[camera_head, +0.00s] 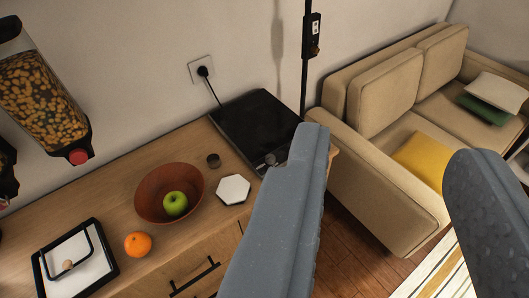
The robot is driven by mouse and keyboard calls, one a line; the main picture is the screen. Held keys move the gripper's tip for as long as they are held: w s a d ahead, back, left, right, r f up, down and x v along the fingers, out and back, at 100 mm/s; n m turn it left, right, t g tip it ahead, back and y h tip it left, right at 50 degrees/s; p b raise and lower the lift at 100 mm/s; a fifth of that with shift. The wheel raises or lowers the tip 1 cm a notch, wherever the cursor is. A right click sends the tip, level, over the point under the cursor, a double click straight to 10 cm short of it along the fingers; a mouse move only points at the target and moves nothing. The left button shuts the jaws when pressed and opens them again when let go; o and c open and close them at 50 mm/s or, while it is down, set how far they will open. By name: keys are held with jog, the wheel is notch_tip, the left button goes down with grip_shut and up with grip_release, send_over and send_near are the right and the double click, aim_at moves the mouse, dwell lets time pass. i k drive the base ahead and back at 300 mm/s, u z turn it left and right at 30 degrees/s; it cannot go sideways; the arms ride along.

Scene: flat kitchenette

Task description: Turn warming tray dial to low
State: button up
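The warming tray (250,122) is a flat black slab on the far right end of the wooden counter. A cord runs from it to a wall socket. A small grey round knob, seemingly its dial (270,159), shows at its front edge, close to my left finger. Its setting is too small to read. My gripper (390,150) is open, with two grey fingers wide apart and nothing between them. The left finger covers the right front part of the tray and the counter edge. I cannot tell how far the fingers are from the tray in depth.
A dispenser (45,95) hangs upper left. A beige sofa (385,90) stands right.

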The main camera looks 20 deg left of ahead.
aim_at(270, 159)
jog(key=i, duration=0.95)
jog(key=z, duration=0.05)
